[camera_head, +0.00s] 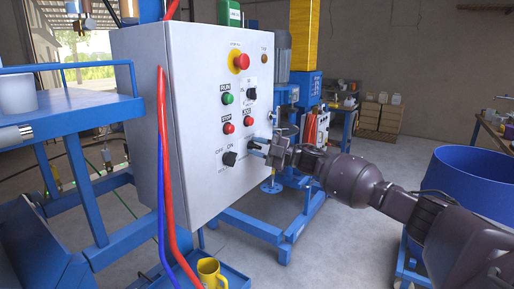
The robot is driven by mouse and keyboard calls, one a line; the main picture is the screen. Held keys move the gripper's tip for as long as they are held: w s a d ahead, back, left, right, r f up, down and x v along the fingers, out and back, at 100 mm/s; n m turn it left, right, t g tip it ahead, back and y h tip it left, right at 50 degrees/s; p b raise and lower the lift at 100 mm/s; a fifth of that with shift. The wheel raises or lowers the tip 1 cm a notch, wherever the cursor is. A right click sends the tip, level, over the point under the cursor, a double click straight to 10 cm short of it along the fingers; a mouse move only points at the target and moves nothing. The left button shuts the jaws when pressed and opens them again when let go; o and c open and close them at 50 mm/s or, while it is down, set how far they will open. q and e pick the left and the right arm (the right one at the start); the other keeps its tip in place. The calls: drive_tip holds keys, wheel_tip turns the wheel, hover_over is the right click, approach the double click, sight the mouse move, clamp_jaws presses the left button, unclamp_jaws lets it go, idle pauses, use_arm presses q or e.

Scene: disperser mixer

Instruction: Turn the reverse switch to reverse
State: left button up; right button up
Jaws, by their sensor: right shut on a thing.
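The grey control cabinet (200,190) stands in the middle with its panel facing right. My right gripper (259,146) comes in from the right and reaches the panel's lower right edge. It is shut on a small control there, which looks like the reverse switch. The gripper hides most of that control, so I cannot tell its setting. Another black knob (251,94) sits higher on the panel, with small unreadable labels. A black OFF/ON knob (229,158) sits lower left of the gripper. My left gripper is not in view.
Near the gripper are the red jog button (248,121), red stop button (228,128) and green run button (227,98). The emergency stop (241,61) is above. Red and blue hoses (162,160) run down the cabinet's left side. A blue tub (475,190) stands right.

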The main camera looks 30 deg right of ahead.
drive_tip(key=o, duration=0.6)
drive_tip(key=v, duration=1.1)
drive_tip(key=shift+b, duration=0.35)
drive_tip(key=shift+w+d, duration=0.1)
drive_tip(key=shift+w, duration=0.05)
